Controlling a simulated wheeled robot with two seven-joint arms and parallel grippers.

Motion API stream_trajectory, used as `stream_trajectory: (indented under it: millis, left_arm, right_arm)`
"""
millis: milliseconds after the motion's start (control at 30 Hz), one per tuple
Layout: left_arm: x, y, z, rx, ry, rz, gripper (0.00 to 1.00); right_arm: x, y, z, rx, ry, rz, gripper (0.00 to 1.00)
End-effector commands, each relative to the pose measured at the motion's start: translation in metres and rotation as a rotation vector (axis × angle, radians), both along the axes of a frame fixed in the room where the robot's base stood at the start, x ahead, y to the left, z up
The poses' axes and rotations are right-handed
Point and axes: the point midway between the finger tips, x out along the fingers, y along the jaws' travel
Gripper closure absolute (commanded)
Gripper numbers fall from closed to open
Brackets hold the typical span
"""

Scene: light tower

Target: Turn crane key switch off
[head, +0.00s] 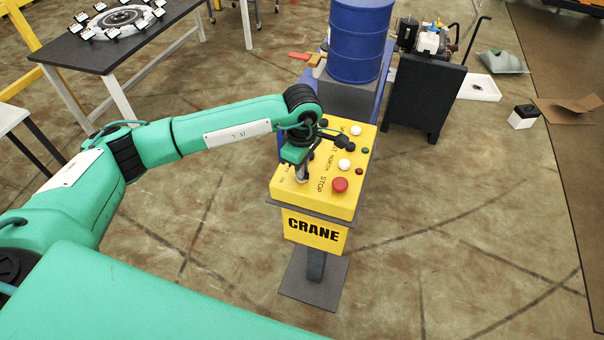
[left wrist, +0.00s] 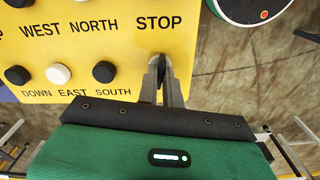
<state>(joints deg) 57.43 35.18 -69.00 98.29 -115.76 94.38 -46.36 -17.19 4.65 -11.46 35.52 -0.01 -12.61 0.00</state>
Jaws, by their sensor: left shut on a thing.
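The yellow crane control box (head: 335,202) stands on a grey post, with "CRANE" on its front and buttons on its sloped top. My left gripper (head: 302,176) is at the near left part of that top, fingers pointing down to the panel. In the left wrist view the two fingertips (left wrist: 162,68) are close together at the panel's edge by the "STOP" lettering. They are shut on the key of the key switch, which they hide almost wholly. I cannot tell the key's turn position. My right gripper is not in view.
A red stop button (head: 340,184) and a white button (head: 344,164) sit right of the gripper. A blue barrel (head: 360,40) stands behind the box. A dark table (head: 110,50) is at the back left. The floor right of the box is free.

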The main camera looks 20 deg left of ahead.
Motion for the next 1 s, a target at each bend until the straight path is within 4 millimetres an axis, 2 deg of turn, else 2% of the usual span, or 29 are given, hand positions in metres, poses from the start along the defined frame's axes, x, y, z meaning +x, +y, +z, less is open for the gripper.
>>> stream_trajectory:
  millis: [33,100,500,700,1000]
  left_arm:
    - [0.001,0.0,-0.006,-0.001,-0.005,0.042,1.0]
    - [0.001,0.0,-0.006,-0.001,-0.005,0.11,1.0]
    - [0.001,0.001,-0.004,-0.001,-0.004,0.47,1.0]
    - [0.001,0.0,-0.002,0.0,-0.004,0.605,1.0]
    - [0.001,0.0,0.0,-0.001,-0.004,0.718,1.0]
  right_arm:
    - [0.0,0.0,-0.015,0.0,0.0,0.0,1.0]
    - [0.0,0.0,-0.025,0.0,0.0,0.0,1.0]
    - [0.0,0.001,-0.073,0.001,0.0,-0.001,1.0]
    - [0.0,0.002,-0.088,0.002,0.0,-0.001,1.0]
    - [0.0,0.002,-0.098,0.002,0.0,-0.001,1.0]
